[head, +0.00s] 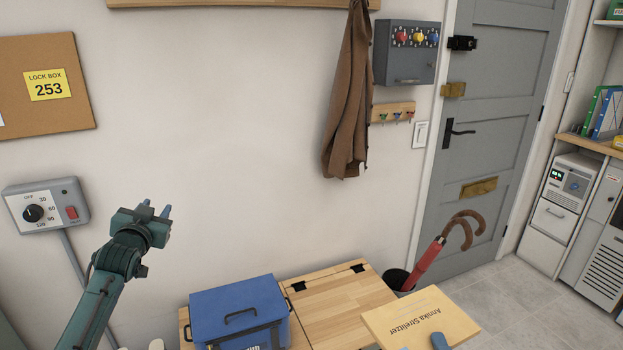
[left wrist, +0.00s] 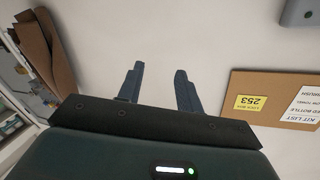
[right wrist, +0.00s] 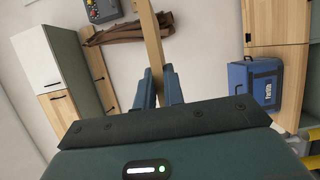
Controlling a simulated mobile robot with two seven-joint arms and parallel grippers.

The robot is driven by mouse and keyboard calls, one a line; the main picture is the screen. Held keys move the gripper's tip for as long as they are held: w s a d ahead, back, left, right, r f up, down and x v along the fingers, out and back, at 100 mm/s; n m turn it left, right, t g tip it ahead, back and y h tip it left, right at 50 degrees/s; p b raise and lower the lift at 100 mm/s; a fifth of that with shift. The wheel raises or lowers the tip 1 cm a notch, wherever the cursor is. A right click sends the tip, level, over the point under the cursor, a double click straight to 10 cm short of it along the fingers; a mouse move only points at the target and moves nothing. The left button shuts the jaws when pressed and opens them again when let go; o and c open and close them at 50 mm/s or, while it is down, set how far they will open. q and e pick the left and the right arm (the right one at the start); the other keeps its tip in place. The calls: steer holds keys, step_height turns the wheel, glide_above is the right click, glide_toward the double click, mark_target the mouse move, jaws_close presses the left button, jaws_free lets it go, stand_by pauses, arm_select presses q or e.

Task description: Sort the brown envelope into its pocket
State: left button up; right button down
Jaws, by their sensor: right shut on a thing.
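The brown envelope (head: 415,316) is a flat tan rectangle bearing the name "Annika Strelitzer", upside down in the head view, at the lower right. My right gripper (head: 439,342) is at its near edge, mostly cut off by the frame. In the right wrist view my right gripper (right wrist: 157,86) is shut on the envelope (right wrist: 150,35), which shows nearly edge-on between the fingers. My left gripper (head: 154,208) is raised in front of the wall; in the left wrist view its fingers (left wrist: 160,84) are apart with nothing between. I see no pocket clearly.
A blue box (head: 238,302) stands on a wooden bench (head: 335,296). A bin with umbrellas (head: 432,262) stands beside it, near the grey door (head: 487,130). A brown coat (head: 347,105) hangs above. A dial box (head: 45,205) is on the wall at left. Floor at right is clear.

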arm_select(q)
steer(key=s+d+f+m+g+h, duration=0.1)
steer(key=s+d+f+g+h, duration=0.1)
steer(key=s+d+f, duration=0.6)
steer(key=s+d+f+g+h, duration=0.15)
steer(key=s+d+f, duration=0.35)
steer(key=s+f, duration=0.65)
steer(key=s+d+f+g+h, duration=0.1)
steer(key=s+d+f, duration=0.2)
steer(key=s, duration=0.7)
steer(key=s+d+f+g+h, duration=0.1)
steer(key=s+d+f, duration=0.3)
steer(key=s, duration=0.6)
steer(key=shift+s+d+n+g, duration=0.15)
steer(key=shift+d+n+g, duration=0.25)
steer(key=shift+d, duration=0.3)
